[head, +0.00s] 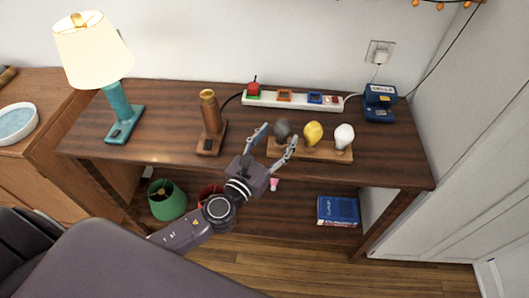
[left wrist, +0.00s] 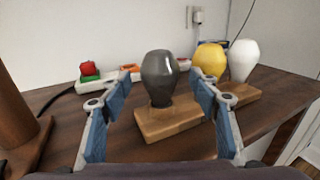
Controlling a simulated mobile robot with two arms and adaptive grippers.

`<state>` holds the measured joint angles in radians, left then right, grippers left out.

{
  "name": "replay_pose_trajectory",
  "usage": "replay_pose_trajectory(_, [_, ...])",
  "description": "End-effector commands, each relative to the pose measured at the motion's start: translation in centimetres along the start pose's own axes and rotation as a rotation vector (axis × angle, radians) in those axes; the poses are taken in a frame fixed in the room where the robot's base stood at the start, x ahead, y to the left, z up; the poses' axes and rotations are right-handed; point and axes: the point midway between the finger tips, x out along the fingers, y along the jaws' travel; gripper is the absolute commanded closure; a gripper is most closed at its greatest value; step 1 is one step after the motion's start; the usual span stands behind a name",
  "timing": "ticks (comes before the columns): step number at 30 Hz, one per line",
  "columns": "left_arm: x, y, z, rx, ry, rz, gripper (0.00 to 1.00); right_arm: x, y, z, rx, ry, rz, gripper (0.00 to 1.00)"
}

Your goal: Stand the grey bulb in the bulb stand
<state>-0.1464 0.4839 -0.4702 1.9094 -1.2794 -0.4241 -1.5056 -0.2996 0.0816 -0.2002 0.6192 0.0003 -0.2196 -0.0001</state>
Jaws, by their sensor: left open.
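The grey bulb (head: 282,129) stands upright, round end up, at the left end of the wooden bulb stand (head: 326,153). In the left wrist view the grey bulb (left wrist: 160,75) has its narrow end down at the stand (left wrist: 172,125). A yellow bulb (head: 313,132) and a white bulb (head: 344,136) stand to its right. My left gripper (head: 278,136) is open just in front of the grey bulb. In the left wrist view its blue-padded fingers are on either side of the bulb, with gaps showing. My right gripper is not in view.
A wooden lamp base (head: 210,125) stands left of my gripper, and a teal lamp (head: 120,110) farther left. A power strip (head: 295,100) lies behind the stand. A blue box (head: 379,103) is at the back right. The tabletop between the two lamps is clear.

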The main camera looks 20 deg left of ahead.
Motion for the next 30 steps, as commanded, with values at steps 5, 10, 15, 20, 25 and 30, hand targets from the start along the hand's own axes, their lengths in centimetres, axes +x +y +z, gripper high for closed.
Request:
replay_pose_trajectory(5, [-3.7, 0.0, -0.1, 0.001, 0.004, 0.0, 0.44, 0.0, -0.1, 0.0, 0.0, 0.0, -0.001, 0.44])
replay_pose_trajectory(10, [-6.5, -0.1, -0.1, 0.0, 0.003, -0.001, 0.44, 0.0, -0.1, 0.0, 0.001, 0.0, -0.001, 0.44])
replay_pose_trajectory(15, [-8.4, 0.0, -0.1, 0.001, 0.002, 0.001, 0.44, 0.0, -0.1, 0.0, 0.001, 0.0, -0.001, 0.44])
replay_pose_trajectory(20, [-9.0, 0.0, 0.0, 0.0, -0.001, 0.001, 0.44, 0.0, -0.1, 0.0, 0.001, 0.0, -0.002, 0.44])
replay_pose_trajectory(25, [-9.1, 0.0, 0.0, 0.0, -0.001, 0.001, 0.44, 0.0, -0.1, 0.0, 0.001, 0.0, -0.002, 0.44])
replay_pose_trajectory(30, [-9.1, 0.0, 0.0, 0.0, -0.001, 0.0, 0.44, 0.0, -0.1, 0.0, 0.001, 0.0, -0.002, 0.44])
